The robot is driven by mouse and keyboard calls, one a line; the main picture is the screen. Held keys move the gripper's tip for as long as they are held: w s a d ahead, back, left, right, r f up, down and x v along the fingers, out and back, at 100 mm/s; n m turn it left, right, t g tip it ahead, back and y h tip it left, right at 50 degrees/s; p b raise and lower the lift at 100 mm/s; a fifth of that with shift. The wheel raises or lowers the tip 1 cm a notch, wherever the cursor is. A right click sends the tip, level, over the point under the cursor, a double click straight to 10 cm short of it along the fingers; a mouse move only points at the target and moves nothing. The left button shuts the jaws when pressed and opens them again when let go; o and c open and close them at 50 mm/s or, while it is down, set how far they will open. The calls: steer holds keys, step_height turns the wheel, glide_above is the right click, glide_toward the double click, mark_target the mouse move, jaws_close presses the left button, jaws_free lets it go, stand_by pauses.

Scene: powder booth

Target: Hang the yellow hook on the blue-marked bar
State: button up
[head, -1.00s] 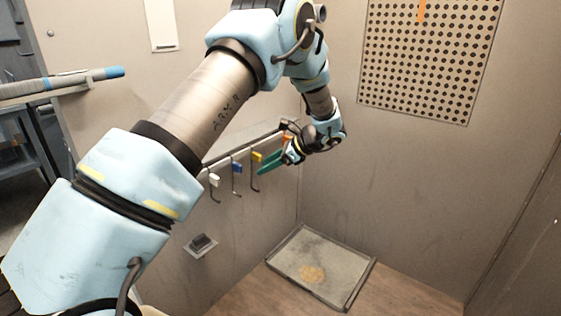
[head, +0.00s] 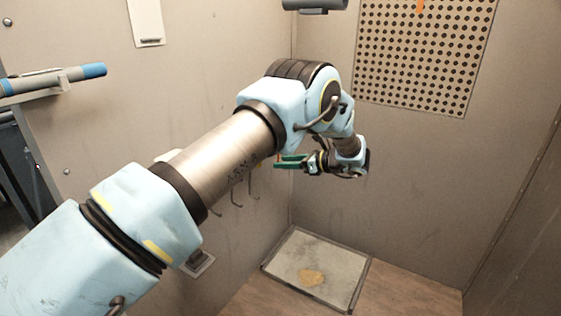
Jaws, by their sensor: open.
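The blue-marked bar (head: 40,84) is a grey bar with a blue end, sticking out at the far left. It looks bare. My gripper (head: 279,161) has green fingers pointing left. It is open and appears empty, above and to the right of the visible hook bends.
A framed tray (head: 283,279) with a tan powder patch lies on the floor in the corner. A perforated panel (head: 425,55) is on the back wall. A small wall box (head: 198,263) sits low on the left wall. The space right of my gripper is clear.

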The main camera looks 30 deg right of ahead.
steer(key=shift+b+x, duration=0.85)
steer(key=shift+x, duration=4.9)
jaws_close()
